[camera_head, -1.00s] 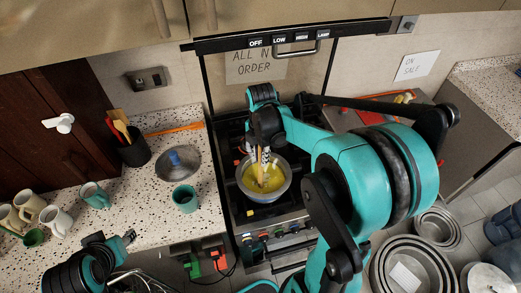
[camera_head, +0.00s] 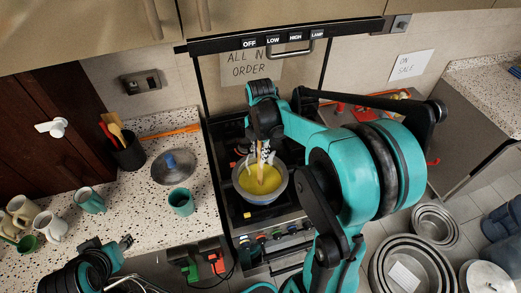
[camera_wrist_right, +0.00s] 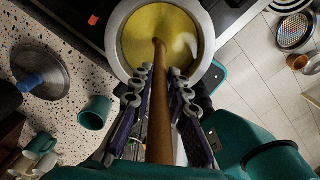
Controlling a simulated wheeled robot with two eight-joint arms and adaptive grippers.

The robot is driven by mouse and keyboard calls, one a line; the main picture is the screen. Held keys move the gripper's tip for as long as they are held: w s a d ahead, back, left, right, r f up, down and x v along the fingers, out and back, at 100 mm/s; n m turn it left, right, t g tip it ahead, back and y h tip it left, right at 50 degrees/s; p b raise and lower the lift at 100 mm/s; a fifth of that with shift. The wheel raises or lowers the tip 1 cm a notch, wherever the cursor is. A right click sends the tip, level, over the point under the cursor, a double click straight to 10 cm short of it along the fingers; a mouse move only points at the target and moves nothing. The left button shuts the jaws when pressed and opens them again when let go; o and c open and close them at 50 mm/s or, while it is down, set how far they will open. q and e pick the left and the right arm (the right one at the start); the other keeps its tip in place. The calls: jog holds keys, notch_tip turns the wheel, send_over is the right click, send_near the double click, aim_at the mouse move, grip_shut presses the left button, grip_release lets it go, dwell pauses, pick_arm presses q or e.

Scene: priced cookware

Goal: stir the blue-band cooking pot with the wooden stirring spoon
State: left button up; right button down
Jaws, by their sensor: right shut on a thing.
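The cooking pot (camera_head: 284,192) stands on the stove with yellow liquid in it; its blue band is hard to make out. It also shows in the right wrist view (camera_wrist_right: 113,50). My right gripper (camera_head: 262,155) is above the pot, shut on the wooden stirring spoon (camera_wrist_right: 158,95). The spoon's lower end dips into the yellow liquid, so its tip is hidden. In the right wrist view the fingers of my right gripper (camera_wrist_right: 161,85) sit on both sides of the handle. My left gripper (camera_head: 127,241) is at the counter's front edge, away from the pot; its jaws are too small to judge.
A teal cup (camera_head: 181,203), a glass lid (camera_head: 172,167) and a dark utensil holder (camera_head: 128,153) stand on the speckled counter left of the stove. Several mugs (camera_head: 52,224) are at far left. Nested steel pans (camera_head: 408,268) lie on the floor at right.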

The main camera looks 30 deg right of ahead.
dwell(0.4)
jog(key=shift+r+p, duration=3.1)
jog(key=shift+r, duration=1.15)
jog(key=shift+r+p, duration=1.9)
jog(key=shift+r, duration=0.65)
jog(key=shift+f, duration=0.1)
